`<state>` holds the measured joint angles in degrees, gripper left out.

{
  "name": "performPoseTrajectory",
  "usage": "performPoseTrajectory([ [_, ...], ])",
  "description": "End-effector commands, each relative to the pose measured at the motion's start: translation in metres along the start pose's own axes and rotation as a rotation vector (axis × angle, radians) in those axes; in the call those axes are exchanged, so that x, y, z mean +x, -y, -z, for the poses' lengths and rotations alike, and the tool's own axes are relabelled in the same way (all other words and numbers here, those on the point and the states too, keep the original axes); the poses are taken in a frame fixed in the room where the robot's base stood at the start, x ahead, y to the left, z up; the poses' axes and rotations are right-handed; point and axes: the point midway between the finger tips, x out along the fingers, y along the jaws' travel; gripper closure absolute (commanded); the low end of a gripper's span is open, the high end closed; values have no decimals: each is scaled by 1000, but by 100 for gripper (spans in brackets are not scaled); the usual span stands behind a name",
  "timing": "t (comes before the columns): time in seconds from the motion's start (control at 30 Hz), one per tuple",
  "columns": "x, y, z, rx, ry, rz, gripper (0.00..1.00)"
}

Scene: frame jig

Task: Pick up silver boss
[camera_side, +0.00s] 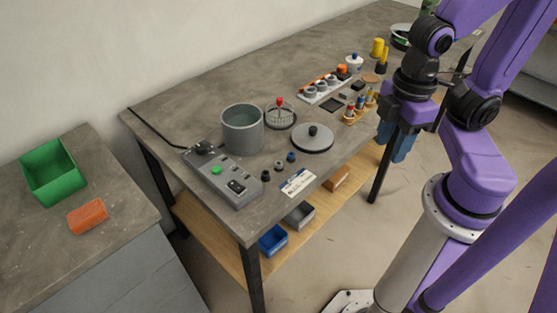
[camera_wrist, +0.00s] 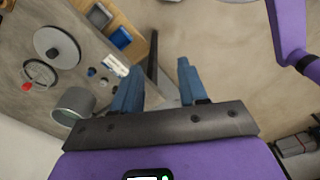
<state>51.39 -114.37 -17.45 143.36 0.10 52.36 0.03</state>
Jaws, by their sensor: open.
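My gripper (camera_side: 398,145) is open and empty, with blue fingers pointing down, at the right of the bench in the side view. In the wrist view its two fingers (camera_wrist: 158,78) are apart with only floor and a bench leg between them. Several small round parts stand near the bench's front edge. A grey one (camera_side: 279,165) may be the silver boss, but it is too small to be sure. A black one (camera_side: 266,175) and a blue one (camera_side: 291,157) are beside it. My gripper is well away from all of them.
A white label (camera_side: 298,183) lies at the front edge. Racks of parts (camera_side: 323,88) are farther back.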

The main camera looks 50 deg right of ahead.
Motion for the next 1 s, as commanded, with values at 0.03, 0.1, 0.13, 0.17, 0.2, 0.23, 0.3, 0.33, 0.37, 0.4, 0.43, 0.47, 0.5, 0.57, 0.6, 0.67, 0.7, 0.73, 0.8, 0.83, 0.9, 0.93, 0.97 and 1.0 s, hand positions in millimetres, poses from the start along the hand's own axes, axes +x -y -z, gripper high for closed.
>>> performPoseTrajectory([
  [0.03, 0, 0, 0, 0, 0, 0, 57],
  [0.1, 0, 0, 0, 0, 0, 0, 57],
  [0.13, 0, 0, 0, 0, 0, 0, 57],
  [0.17, 0, 0, 0, 0, 0, 0, 57],
  [0.2, 0, 0, 0, 0, 0, 0, 57],
  [0.23, 0, 0, 0, 0, 0, 0, 57],
  [0.3, 0, 0, 0, 0, 0, 0, 57],
  [0.33, 0, 0, 0, 0, 0, 0, 57],
  [0.37, 0, 0, 0, 0, 0, 0, 57],
  [0.4, 0, 0, 0, 0, 0, 0, 57],
  [0.43, 0, 0, 0, 0, 0, 0, 57],
  [0.47, 0, 0, 0, 0, 0, 0, 57],
  [0.5, 0, 0, 0, 0, 0, 0, 47],
  [0.57, 0, 0, 0, 0, 0, 0, 47],
  [0.6, 0, 0, 0, 0, 0, 0, 47],
  [0.67, 0, 0, 0, 0, 0, 0, 47],
  [0.7, 0, 0, 0, 0, 0, 0, 47],
  [0.73, 0, 0, 0, 0, 0, 0, 47],
  [0.8, 0, -1, 1, 10, 0, 0, 47],
  [0.83, 0, -2, 2, 22, 0, 0, 47],
  [0.9, 0, -6, 7, 77, 1, -1, 47],
  [0.93, 0, -8, 10, 113, 2, -1, 47],
  [0.97, 1, -12, 13, 158, 2, -2, 47],
  [1.0, 1, -16, 19, 227, 3, -2, 47],
])
